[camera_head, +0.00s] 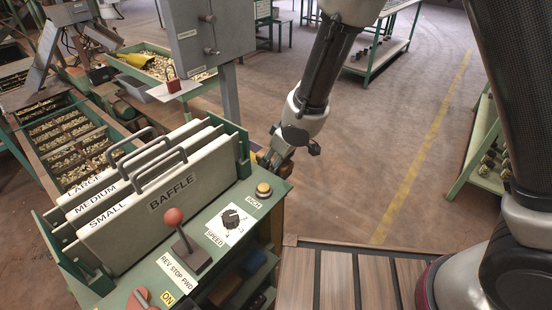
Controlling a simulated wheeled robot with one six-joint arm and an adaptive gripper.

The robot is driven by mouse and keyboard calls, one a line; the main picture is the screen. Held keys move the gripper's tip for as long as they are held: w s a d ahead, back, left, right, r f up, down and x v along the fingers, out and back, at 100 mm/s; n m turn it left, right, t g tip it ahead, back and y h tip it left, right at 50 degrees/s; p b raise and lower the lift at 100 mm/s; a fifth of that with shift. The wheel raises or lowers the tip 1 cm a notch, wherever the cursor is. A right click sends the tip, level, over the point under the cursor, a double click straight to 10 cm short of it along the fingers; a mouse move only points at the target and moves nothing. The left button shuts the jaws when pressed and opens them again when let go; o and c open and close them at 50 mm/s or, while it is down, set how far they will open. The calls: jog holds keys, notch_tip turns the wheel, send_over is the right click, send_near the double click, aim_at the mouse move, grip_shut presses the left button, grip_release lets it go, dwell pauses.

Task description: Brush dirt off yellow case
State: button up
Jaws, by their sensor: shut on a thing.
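My gripper (273,160) hangs just behind the right rear corner of the green control cabinet, pointing down and left. Its fingertips are mostly hidden by the cabinet. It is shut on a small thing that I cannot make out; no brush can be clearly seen. A small yellow patch (262,155) shows beside the fingers, and I cannot tell whether it is part of the held thing or of a case. A yellow-brown surface (278,217) shows in part along the cabinet's right side, below the gripper. No dirt can be made out on it.
The green cabinet (216,258) carries baffle plates (165,200), a red-knobbed lever (174,218) and a speed dial (232,219). A grey box on a post (229,95) stands behind it. Nut-filled hoppers (75,140) lie left. The floor (400,140) to the right is open.

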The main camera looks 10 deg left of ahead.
jog(key=shift+f, duration=0.45)
jog(key=shift+w+a+r, duration=0.1)
jog(key=shift+w+a, duration=0.4)
jog(key=shift+a, duration=0.35)
jog(key=shift+w+a, duration=0.45)
jog(key=shift+a, duration=0.4)
jog(key=shift+w+a, duration=0.45)
jog(key=shift+a, duration=0.3)
jog(key=shift+w+a, duration=0.5)
jog(key=shift+a, duration=0.25)
jog(key=shift+w+a, duration=0.45)
jog(key=shift+a, duration=0.3)
jog(key=shift+w+a, duration=0.5)
jog(key=shift+a, duration=0.3)
jog(key=c, duration=0.4)
jog(key=shift+w+a+r, duration=0.1)
jog(key=shift+a+r, duration=0.1)
jog(key=shift+a, duration=0.05)
jog(key=shift+c, duration=0.2)
